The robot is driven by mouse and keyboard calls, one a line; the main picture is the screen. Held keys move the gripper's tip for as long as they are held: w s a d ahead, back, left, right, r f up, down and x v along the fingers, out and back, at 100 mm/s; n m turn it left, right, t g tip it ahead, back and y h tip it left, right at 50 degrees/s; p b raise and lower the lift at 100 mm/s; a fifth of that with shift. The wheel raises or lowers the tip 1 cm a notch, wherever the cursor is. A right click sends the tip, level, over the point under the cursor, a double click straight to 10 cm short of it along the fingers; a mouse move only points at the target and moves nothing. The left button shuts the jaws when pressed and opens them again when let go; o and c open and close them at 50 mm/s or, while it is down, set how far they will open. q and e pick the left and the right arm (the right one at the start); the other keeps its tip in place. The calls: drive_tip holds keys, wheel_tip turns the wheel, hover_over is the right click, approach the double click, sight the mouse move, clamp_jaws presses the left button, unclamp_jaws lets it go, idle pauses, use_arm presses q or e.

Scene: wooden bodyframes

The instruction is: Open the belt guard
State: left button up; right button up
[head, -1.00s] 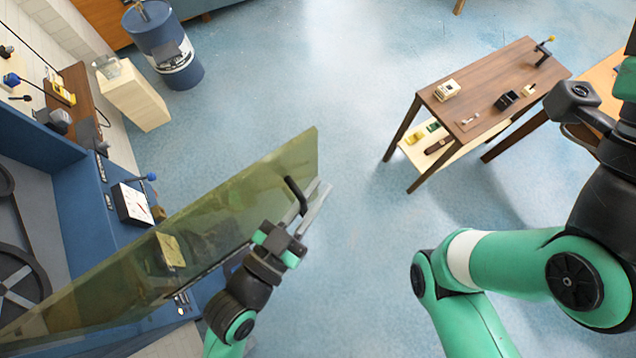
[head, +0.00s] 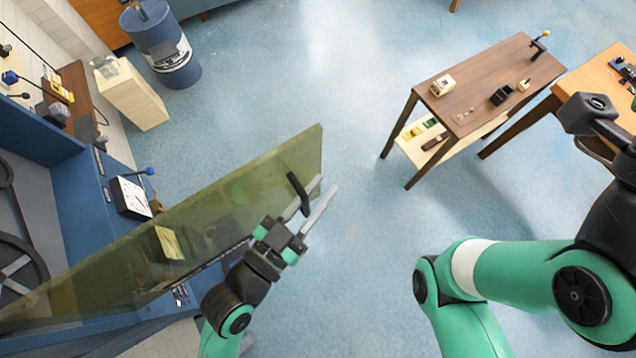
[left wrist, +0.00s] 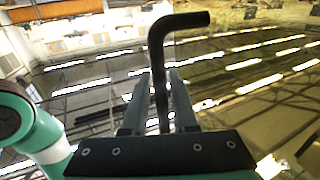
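The belt guard (head: 235,205) is a translucent yellow-green panel. It stands swung out from the blue machine (head: 85,205) at the left, with its free edge out over the floor. Its black bent handle (head: 298,193) is near the free edge. My left gripper (head: 314,202) is at the handle with its two fingers spread. In the left wrist view the handle (left wrist: 160,75) stands between the fingers (left wrist: 162,92), with a gap visible beside it.
A brown table (head: 490,85) with small items stands at the upper right, with an orange table (head: 605,80) beside it. A blue drum (head: 165,50) and a pale wooden block (head: 133,95) stand at the upper left. The middle floor is clear.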

use_arm(q)
drive_tip(key=shift+s+a, duration=0.1)
drive_tip(key=v, duration=1.1)
drive_tip(key=shift+p, duration=0.35)
drive_tip(key=shift+s+a, duration=0.1)
